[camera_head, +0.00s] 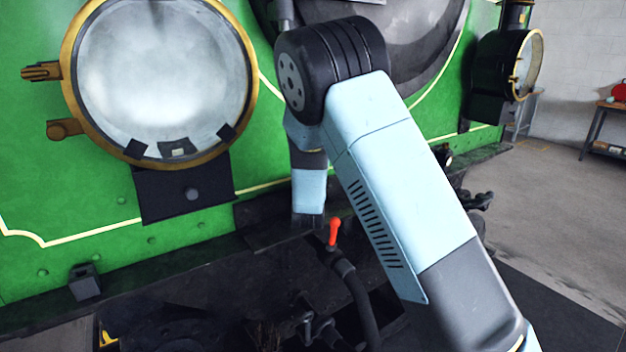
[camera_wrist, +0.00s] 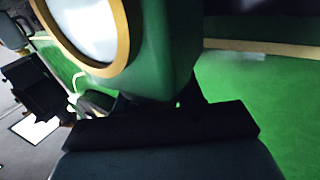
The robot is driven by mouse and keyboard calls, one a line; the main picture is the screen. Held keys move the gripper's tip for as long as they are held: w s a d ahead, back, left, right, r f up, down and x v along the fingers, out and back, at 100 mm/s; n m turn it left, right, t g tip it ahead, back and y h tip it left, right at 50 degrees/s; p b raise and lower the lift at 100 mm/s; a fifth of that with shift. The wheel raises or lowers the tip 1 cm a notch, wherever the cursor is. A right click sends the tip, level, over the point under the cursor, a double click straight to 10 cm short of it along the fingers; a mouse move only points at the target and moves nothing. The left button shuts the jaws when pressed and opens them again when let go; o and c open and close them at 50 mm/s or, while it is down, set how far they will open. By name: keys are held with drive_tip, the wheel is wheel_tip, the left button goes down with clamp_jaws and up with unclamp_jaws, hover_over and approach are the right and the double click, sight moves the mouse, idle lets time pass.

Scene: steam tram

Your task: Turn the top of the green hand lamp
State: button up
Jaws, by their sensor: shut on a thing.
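The green hand lamp (camera_wrist: 160,55) fills the upper middle of the wrist view, very close. It has a rounded green body and a pale round glass in a brass-coloured ring at its upper left. My gripper (camera_wrist: 148,100) shows as dark parts at the lower middle of the wrist view. It is shut on the lamp, at the lower end of the green body in the picture. The exact contact is dark and partly hidden. I cannot tell the lamp's top from its body here. In the head view I cannot make out the lamp or my fingertips beyond my arm.
The green tram front (camera_head: 60,190) stands close, with a large brass-rimmed headlamp (camera_head: 160,80) at left and a black lamp (camera_head: 508,65) at right. A red-handled valve and hose (camera_head: 334,232) stand below my arm. Open floor (camera_head: 560,210) and a bench (camera_head: 603,125) lie at right.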

drive_tip(key=o, duration=1)
drive_tip(key=shift+c, duration=0.2)
drive_tip(key=s, duration=1.4)
drive_tip(key=shift+r, duration=0.1)
